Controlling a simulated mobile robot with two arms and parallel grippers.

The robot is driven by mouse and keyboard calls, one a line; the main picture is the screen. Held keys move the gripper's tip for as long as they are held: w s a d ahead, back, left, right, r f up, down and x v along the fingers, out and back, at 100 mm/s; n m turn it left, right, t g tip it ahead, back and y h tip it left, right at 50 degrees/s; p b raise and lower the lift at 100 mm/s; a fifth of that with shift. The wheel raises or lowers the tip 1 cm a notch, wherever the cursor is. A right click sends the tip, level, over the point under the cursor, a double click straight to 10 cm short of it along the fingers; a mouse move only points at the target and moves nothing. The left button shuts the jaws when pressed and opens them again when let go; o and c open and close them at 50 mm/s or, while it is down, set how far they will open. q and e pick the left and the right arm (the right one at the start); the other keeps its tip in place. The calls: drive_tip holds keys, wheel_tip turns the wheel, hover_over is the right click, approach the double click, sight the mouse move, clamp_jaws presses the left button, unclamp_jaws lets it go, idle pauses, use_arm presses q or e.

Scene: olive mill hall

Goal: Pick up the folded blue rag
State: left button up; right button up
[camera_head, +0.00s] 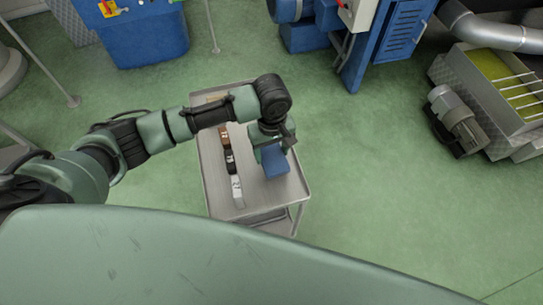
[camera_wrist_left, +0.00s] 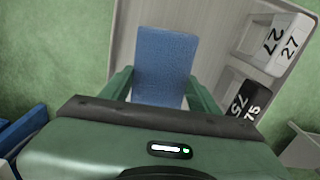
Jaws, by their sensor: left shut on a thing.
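The folded blue rag (camera_head: 275,163) is under my left gripper (camera_head: 271,152), over the right part of a grey metal cart (camera_head: 215,178). The left wrist view shows the rag (camera_wrist_left: 166,62) as a flat blue rectangle between the two green fingers of the left gripper (camera_wrist_left: 160,88). The gripper is shut on the rag. Whether the rag still touches the cart top (camera_wrist_left: 222,75) cannot be told. My right gripper is in neither view.
A row of small numbered blocks, brown, black and white (camera_head: 237,187), stands on the cart left of the rag. Blue machines (camera_head: 395,40) stand behind. A motor and metal trough (camera_head: 490,95) are at the right. Green floor is clear around the cart.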

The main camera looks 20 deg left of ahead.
sight(271, 154)
use_arm(q)
wheel_tip(271, 154, up, 16)
drive_tip(key=shift+r, duration=0.1)
drive_tip(key=o, duration=0.7)
drive_tip(key=c, duration=0.5)
